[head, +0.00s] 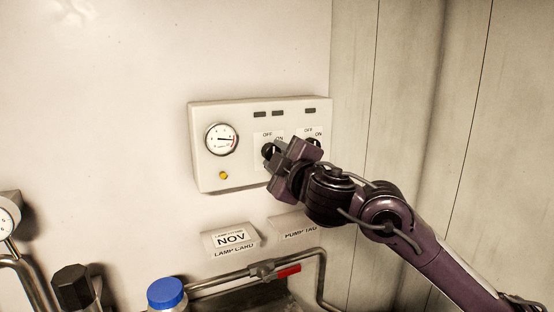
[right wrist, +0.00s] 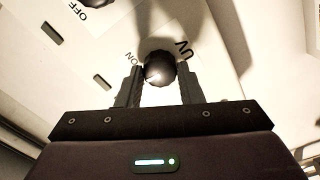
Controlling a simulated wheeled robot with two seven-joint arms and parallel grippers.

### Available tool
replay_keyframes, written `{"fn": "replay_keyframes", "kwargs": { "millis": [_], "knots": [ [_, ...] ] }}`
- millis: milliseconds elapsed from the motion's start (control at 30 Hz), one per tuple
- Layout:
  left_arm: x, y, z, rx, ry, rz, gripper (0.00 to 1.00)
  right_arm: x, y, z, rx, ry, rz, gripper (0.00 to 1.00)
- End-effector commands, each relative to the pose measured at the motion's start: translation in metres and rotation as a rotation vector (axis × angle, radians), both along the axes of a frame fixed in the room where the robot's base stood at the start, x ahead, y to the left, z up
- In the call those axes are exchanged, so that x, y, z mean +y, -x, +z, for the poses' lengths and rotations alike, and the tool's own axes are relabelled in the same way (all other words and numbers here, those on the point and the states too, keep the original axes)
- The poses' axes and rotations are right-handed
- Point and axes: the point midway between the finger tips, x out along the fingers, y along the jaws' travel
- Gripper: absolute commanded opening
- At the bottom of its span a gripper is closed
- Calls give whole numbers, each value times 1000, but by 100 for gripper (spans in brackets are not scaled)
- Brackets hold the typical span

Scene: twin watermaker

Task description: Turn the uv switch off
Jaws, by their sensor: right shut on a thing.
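The control panel (head: 208,178) is a white box on the wall with a round gauge and two rotary switches marked OFF and ON. In the right wrist view, the UV switch (right wrist: 158,66) is a round black knob beside the letters "UV" and the word "ON". My right gripper (head: 274,156) is at the left switch in the head view. In the right wrist view its fingers (right wrist: 158,84) stand on both sides of the knob and are shut on it. The gripper hides part of the knob in the head view. My left gripper is not in view.
The second switch (head: 316,142) is close to the right of my gripper, partly hidden. Below are a lamp card (head: 231,240), a pipe with a red-handled valve (head: 288,271) and a blue-capped bottle (head: 166,293).

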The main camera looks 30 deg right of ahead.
Motion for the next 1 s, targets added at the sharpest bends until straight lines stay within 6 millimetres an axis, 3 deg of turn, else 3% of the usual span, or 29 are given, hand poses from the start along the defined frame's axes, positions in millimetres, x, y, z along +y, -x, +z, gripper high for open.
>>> {"fn": "replay_keyframes", "kwargs": {
  "millis": [633,667,800,1000],
  "knots": [
    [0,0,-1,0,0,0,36,0,0,-1,5,53,1,11],
    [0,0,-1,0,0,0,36,0,0,-1,5,53,1,37],
    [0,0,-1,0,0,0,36,0,0,-1,5,51,1,55],
    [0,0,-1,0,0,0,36,0,0,0,4,50,1,55]
  ]
}}
